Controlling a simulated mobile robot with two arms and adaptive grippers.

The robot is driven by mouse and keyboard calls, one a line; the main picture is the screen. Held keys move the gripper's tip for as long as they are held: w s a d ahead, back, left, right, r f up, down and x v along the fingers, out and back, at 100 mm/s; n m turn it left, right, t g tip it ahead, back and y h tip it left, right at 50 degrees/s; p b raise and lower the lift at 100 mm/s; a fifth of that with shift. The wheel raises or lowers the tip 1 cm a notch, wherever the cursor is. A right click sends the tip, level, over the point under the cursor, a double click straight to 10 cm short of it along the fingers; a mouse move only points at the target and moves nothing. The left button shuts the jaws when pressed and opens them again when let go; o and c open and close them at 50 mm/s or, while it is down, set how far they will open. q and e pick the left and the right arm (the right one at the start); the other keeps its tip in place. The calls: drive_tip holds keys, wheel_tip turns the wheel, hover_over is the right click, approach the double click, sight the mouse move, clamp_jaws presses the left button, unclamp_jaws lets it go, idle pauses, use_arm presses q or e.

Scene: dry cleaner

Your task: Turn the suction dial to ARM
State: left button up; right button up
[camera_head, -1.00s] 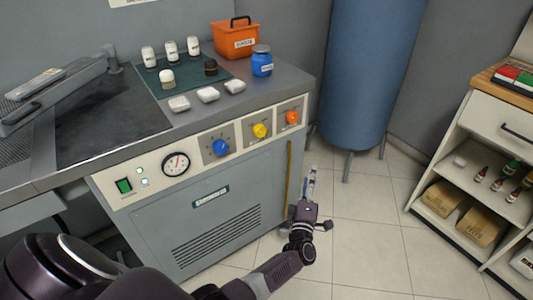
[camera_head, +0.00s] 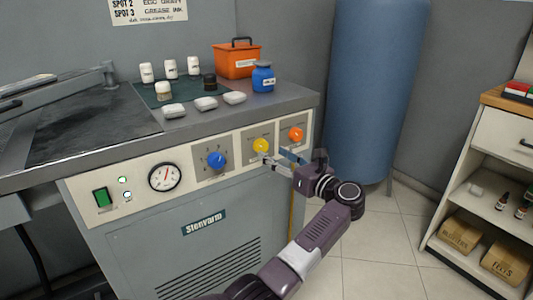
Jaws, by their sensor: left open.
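Three dials sit on the front panel of the grey machine: a blue dial (camera_head: 216,159), a yellow dial (camera_head: 261,145) and an orange dial (camera_head: 296,134). Their labels are too small to read, so I cannot tell which is the suction dial or where ARM lies. My left gripper (camera_head: 277,157) is open, just below and to the right of the yellow dial, with its fingers pointing at the panel. One fingertip lies close under the yellow dial; I cannot tell whether they touch. My right gripper is not in view.
The machine's worktop (camera_head: 280,98) carries white bottles, white blocks, a blue jar (camera_head: 263,79) and an orange box (camera_head: 237,62). A pressure gauge (camera_head: 164,176) and green switch (camera_head: 102,197) are left of the dials. A blue tank (camera_head: 375,90) and shelf unit (camera_head: 490,150) stand right.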

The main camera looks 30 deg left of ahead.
sight(264, 148)
use_arm(q)
drive_tip(key=shift+x, duration=2.25)
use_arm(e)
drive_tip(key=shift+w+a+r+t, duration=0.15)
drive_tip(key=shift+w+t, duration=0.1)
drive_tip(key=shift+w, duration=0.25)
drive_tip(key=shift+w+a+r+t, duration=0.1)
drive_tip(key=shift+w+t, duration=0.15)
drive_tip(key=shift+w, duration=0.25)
use_arm(q)
drive_tip(key=shift+c, duration=0.5)
drive_tip(key=c, duration=1.1)
